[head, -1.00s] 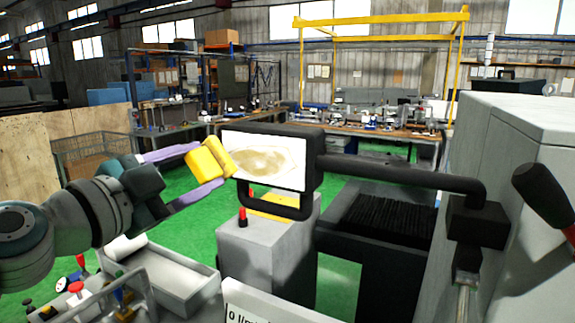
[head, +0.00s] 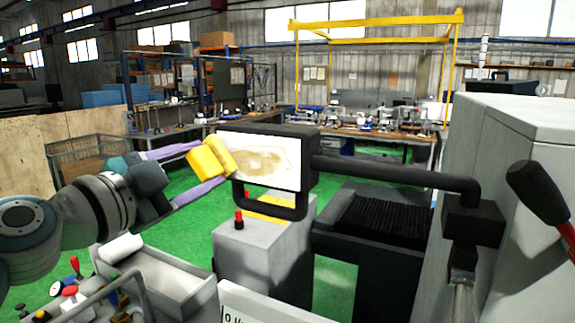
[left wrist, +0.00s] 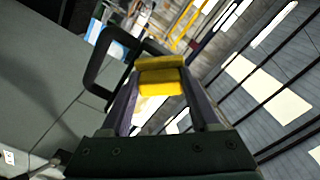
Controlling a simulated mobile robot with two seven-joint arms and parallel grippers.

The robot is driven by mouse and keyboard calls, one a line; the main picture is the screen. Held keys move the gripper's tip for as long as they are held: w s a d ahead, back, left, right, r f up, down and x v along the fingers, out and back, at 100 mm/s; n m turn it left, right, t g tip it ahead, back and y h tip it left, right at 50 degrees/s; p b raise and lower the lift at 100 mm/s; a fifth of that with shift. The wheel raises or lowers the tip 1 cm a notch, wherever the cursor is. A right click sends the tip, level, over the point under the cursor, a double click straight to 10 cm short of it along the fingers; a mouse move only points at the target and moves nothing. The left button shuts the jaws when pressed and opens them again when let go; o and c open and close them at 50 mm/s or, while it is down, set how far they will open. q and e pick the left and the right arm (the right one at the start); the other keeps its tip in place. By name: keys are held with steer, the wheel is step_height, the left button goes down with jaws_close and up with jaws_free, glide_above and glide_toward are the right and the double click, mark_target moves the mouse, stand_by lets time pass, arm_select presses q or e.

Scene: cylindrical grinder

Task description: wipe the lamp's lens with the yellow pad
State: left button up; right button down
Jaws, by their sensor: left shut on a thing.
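The lamp (head: 308,160) is a black-framed head on a black arm. Its pale rectangular lens (head: 285,162) faces me and carries a brownish smear across its middle. My left gripper (head: 205,162) is shut on the yellow pad (head: 203,164) at the lens's left edge. The pad's right side overlaps that edge in the head view; I cannot tell whether it touches. In the left wrist view the pad (left wrist: 161,82) sits between the fingers, with the lamp's black handle (left wrist: 92,85) to its left. My right gripper is not in view.
The lamp's black arm (head: 395,175) runs right to a bracket beside the grey machine housing (head: 520,130). A grey cabinet with a red knob (head: 238,215) stands below the lamp. A grey tray (head: 170,275) is at lower left. Green floor lies open behind.

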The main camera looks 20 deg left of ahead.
arm_select(q)
steer(key=shift+w, duration=0.45)
